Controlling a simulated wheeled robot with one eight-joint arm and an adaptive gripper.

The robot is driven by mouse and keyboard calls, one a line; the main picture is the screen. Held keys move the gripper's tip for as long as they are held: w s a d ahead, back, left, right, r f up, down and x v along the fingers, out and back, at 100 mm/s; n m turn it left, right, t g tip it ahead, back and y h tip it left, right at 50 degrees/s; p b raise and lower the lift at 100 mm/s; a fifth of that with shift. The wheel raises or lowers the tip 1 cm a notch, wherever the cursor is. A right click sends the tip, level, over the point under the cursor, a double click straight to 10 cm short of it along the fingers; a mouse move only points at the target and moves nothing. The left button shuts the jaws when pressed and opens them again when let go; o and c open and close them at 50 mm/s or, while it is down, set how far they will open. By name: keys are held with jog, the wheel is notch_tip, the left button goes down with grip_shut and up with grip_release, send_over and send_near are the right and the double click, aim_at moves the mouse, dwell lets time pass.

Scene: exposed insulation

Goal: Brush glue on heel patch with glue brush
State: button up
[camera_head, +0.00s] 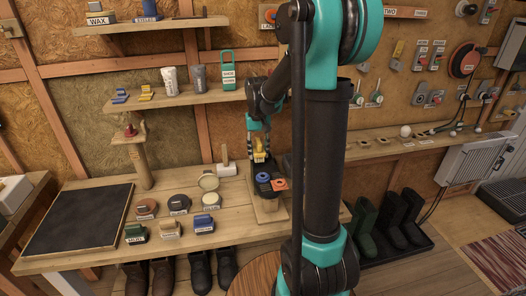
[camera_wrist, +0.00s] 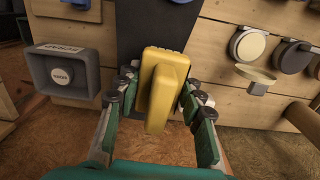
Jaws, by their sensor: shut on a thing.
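My gripper (camera_head: 258,143) is shut on a yellow block-shaped thing, possibly the glue brush, above the right end of the workbench. In the wrist view the yellow thing (camera_wrist: 163,88) sits between the two fingers of my gripper (camera_wrist: 158,100), and it hides part of what is behind it. Below my gripper in the head view are a dark round piece with a blue top (camera_head: 263,178) and an orange piece (camera_head: 280,184). I cannot tell which thing is the heel patch.
Shelves above hold tubes and a green shoe-labelled holder (camera_head: 228,72). A grey labelled box (camera_wrist: 63,74) is left in the wrist view. Boots stand below the bench.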

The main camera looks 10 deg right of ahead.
aim_at(254, 149)
jog(key=shift+a, duration=0.85)
jog(key=shift+r, duration=2.95)
jog(key=shift+r, duration=1.5)
jog(key=shift+s+f, duration=0.1)
